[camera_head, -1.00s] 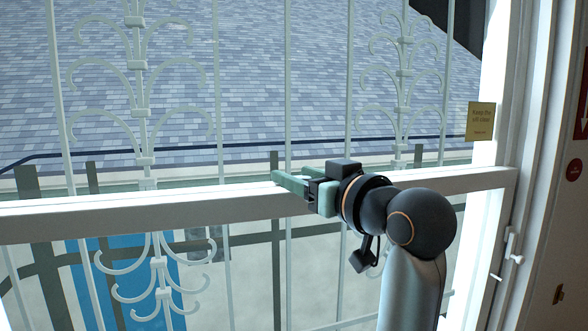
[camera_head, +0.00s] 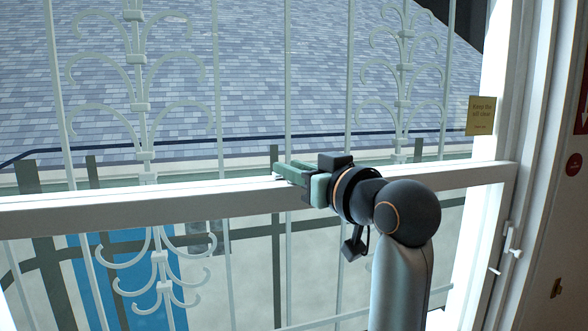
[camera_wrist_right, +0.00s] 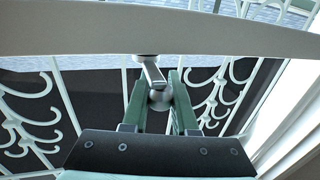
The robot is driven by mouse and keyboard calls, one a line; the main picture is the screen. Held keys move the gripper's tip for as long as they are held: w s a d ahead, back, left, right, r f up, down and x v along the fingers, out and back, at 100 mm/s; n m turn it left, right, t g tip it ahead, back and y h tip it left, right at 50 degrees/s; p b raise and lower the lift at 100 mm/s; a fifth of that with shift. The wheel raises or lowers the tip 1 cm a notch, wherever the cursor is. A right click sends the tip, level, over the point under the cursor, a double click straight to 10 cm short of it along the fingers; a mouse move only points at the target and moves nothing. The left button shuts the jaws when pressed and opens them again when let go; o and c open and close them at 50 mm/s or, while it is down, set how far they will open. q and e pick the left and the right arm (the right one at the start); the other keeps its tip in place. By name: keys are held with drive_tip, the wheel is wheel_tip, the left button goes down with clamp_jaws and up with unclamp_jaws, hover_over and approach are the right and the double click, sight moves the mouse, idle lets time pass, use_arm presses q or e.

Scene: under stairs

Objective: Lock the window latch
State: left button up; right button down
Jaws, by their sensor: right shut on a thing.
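The window latch (camera_wrist_right: 153,74) is a grey metal lever with a round knob, under a white window rail in the right wrist view. My right gripper (camera_wrist_right: 159,85) has its two green fingers on either side of the knob and is shut on the latch. In the head view my right gripper (camera_head: 283,171) is at the white horizontal rail (camera_head: 130,200), pointing left. The latch cannot be made out there. My left gripper is not in view.
Pale ornamental bars (camera_head: 221,110) stand behind the rail. A white window frame, a yellow note (camera_head: 481,115) and a small white handle (camera_head: 513,240) are at the right. A tiled roof shows outside.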

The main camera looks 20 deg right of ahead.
drive_tip(key=shift+d+n+y, duration=0.1)
drive_tip(key=shift+n+y, duration=0.2)
drive_tip(key=shift+y, duration=0.2)
drive_tip(key=n+g+y, duration=0.2)
drive_tip(key=y, duration=0.1)
drive_tip(key=d+n+g+y, duration=0.1)
drive_tip(key=n+g+y, duration=0.1)
drive_tip(key=y, duration=0.1)
drive_tip(key=shift+d+n, duration=0.2)
drive_tip(key=shift+n, duration=0.1)
drive_tip(key=shift+w+d+n+g+y, duration=0.1)
drive_tip(key=shift+d+n+g+y, duration=0.1)
drive_tip(key=shift+n+g+y, duration=1)
drive_tip(key=shift+w+d+n+g+y, duration=0.1)
drive_tip(key=shift+d+n+g+y, duration=0.15)
drive_tip(key=shift+n+g+y, duration=0.95)
drive_tip(key=shift+d+n+g+y, duration=0.2)
drive_tip(key=shift+n+g, duration=0.6)
drive_tip(key=shift+g, duration=1.1)
drive_tip(key=shift+n+g, duration=0.3)
drive_tip(key=shift+g, duration=0.1)
drive_tip(key=c, duration=0.7)
unclamp_jaws()
